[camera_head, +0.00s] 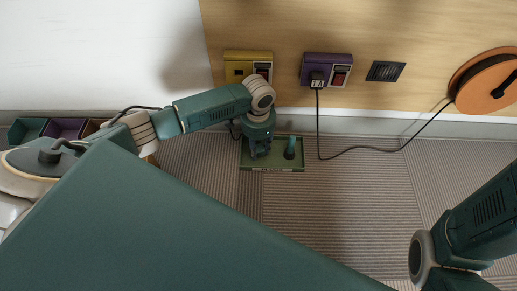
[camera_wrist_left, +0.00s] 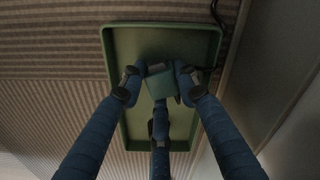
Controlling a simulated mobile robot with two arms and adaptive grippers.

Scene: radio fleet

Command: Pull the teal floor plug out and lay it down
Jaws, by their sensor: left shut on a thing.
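My left gripper (camera_head: 259,150) is over the left half of a green tray (camera_head: 272,168) on the floor by the wall. In the left wrist view its blue fingers (camera_wrist_left: 160,88) are closed around a small teal block, the teal plug (camera_wrist_left: 159,82). The same view shows the tray (camera_wrist_left: 165,25) beneath. Whether the plug touches the tray floor cannot be told. In the head view the fingers mostly hide the plug. My right gripper is out of view; only part of that arm shows at lower right.
A teal upright peg (camera_head: 290,148) stands in the tray's right half. A black cable (camera_head: 365,148) crosses the carpet.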

